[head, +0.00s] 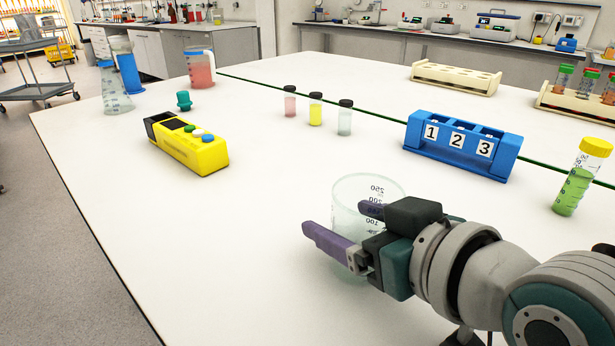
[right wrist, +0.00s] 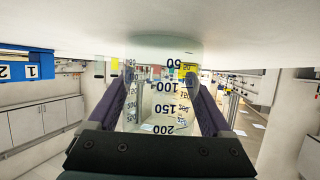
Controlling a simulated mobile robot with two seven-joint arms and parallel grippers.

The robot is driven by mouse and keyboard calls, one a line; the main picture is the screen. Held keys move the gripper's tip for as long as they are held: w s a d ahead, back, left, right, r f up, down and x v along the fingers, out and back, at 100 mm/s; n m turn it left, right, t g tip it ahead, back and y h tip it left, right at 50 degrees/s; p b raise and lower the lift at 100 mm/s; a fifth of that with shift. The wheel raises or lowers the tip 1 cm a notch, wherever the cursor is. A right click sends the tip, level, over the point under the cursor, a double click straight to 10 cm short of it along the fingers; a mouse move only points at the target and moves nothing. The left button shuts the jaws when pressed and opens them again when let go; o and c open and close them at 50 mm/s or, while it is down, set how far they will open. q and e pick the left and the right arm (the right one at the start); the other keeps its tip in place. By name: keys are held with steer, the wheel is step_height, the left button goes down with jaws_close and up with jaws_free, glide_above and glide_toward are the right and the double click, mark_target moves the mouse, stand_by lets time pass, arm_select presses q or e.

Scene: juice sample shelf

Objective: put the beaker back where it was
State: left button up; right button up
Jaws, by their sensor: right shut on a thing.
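The clear glass beaker (head: 352,190) with black volume marks is upright near the front middle of the white table (head: 270,270). My right gripper (head: 337,217) comes in from the right with its purple fingers on either side of the beaker, shut on it. In the right wrist view, which is upside down, the beaker (right wrist: 165,95) sits between the two fingers. Its base is at or close to the tabletop; I cannot tell whether it touches. The beaker looks empty. My left gripper is not in view.
A blue numbered rack (head: 462,145) stands behind the beaker to the right. A yellow device (head: 188,147) lies to the left, with several small capped vials behind. A green-filled tube (head: 575,185) stands at right. The table's front left is clear.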

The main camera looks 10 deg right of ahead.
steer(key=shift+f, duration=0.15)
steer(key=o, duration=1.4)
steer(key=shift+c, duration=0.2)
steer(key=shift+r, duration=0.3)
steer(key=p+v, duration=0.2)
steer(key=v, duration=0.9)
steer(key=shift+s+d+r, duration=0.1)
steer(key=shift+s, duration=0.3)
